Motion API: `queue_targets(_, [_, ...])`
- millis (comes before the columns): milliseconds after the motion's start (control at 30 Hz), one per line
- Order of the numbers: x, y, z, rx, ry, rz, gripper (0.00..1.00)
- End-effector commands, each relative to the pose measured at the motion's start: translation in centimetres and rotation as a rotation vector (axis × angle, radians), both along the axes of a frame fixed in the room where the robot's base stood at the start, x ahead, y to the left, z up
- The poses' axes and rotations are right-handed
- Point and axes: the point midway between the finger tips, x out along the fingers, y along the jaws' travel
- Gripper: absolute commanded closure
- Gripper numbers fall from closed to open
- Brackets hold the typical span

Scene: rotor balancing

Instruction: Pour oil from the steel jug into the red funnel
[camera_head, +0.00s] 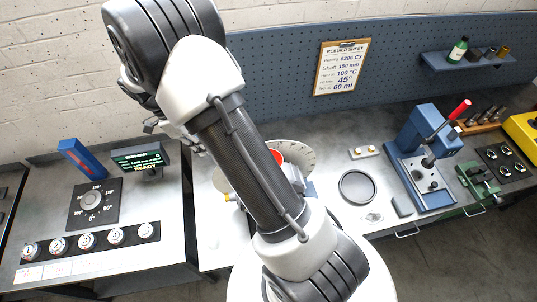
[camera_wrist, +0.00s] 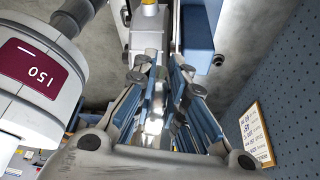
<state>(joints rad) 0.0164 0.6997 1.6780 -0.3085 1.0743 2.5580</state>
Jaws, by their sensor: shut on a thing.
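My gripper (camera_wrist: 155,110) is shut on a shiny steel piece (camera_wrist: 153,127), which I take to be part of the steel jug. Only this bright patch shows between the fingers, so the jug's tilt and any oil cannot be made out. In the head view my gripper is mostly hidden behind my arm. A small red shape (camera_head: 277,155), probably the red funnel, shows just past my forearm, in front of a pale graduated disc (camera_head: 299,158). My forearm hides much of it.
A runout display (camera_head: 140,160) stands on the left bench with a dial and several numbered knobs. A blue press (camera_head: 421,150) with a red-tipped lever, a dark ring (camera_head: 357,187) and a green vise (camera_head: 478,183) are on the right. A rebuild sheet (camera_head: 341,68) hangs on the pegboard.

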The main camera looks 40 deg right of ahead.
Motion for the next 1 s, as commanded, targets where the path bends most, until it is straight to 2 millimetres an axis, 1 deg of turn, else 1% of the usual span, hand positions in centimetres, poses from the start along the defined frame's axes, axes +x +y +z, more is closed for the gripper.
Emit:
queue_targets(267, [0.0, -0.2, 0.1, 0.017, -0.013, 0.0, 1.0])
queue_targets(600, [-0.7, -0.8, 0.6, 0.119, -0.126, -0.003, 1.0])
queue_targets(1000, [-2.4, -2.3, 3.0, 0.297, -0.317, -0.006, 1.0])
